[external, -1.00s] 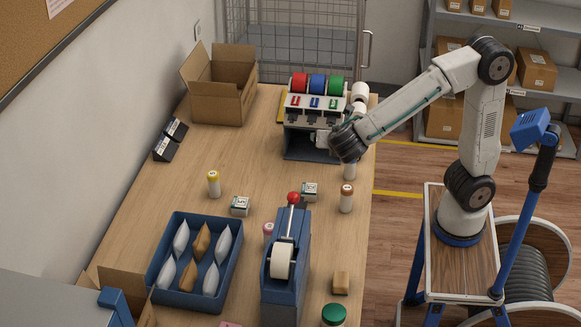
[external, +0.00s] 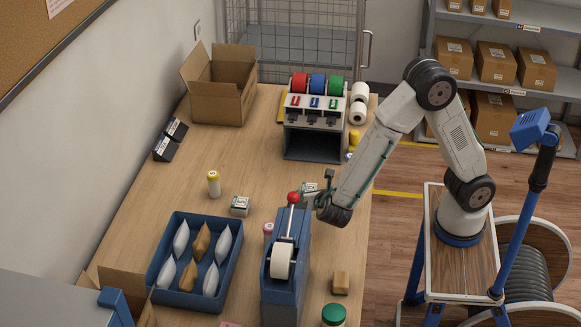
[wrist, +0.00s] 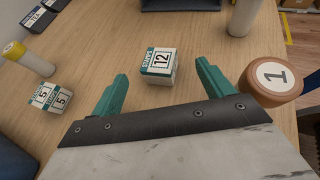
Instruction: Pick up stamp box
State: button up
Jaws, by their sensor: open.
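A small white stamp box with teal print and the number 12 (wrist: 158,67) sits on the wood counter, just ahead of and between my fingertips in the wrist view. It is partly hidden behind my gripper in the external view (external: 309,187). My gripper (wrist: 162,72) is open, with one teal finger on each side. The box appears free of both fingers; exact height above it is hard to tell. In the external view my gripper (external: 316,188) is low over the counter. A second stamp box marked 5 (wrist: 48,97) lies to the left, also in the external view (external: 240,206).
A blue tape dispenser with a red knob (external: 285,265) stands near my gripper. A yellow-capped bottle (external: 214,184) and a blue tray of pouches (external: 236,262) are left.

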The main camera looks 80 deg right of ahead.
aim_at(310, 189)
jog(key=x, duration=0.5)
jog(key=shift+w+f, duration=0.1)
jog(key=shift+f, duration=0.15)
jog(key=c, duration=1)
jog(key=shift+c, duration=0.3)
